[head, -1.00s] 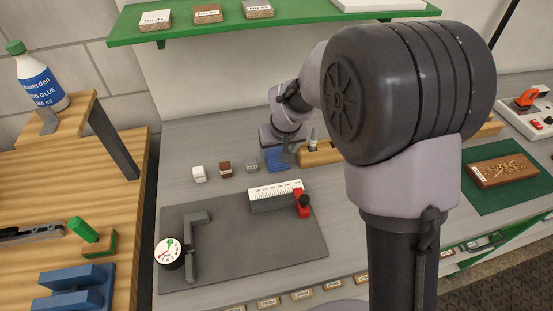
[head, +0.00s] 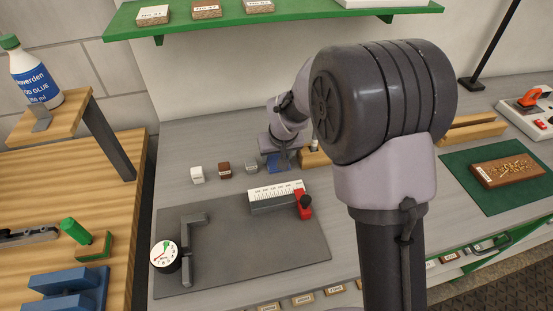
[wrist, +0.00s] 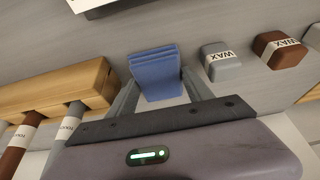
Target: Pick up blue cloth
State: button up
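The blue cloth (wrist: 155,74) is a small folded stack with layered edges in the wrist view. It also shows small in the head view (head: 278,163), at the back of the grey bench. My gripper (wrist: 160,80) is at the cloth, with one finger on each side of it. The fingers are apart and their tips meet the cloth's side edges in the picture. I cannot tell whether they press on it. In the head view my arm hides part of this area.
A wooden holder (wrist: 50,88) with tubes stands close left of the gripper in the wrist view. A grey wax block (wrist: 220,62) and a brown wax block (wrist: 279,48) lie to the right. A dark mat (head: 240,262) with measuring tools lies in front. A green shelf (head: 290,20) hangs above.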

aim_at(277, 158)
jog(key=c, duration=0.6)
notch_tip(277, 158, up, 10)
jog(key=p, duration=0.4)
jog(key=shift+r, duration=0.2)
jog(key=shift+c, duration=0.2)
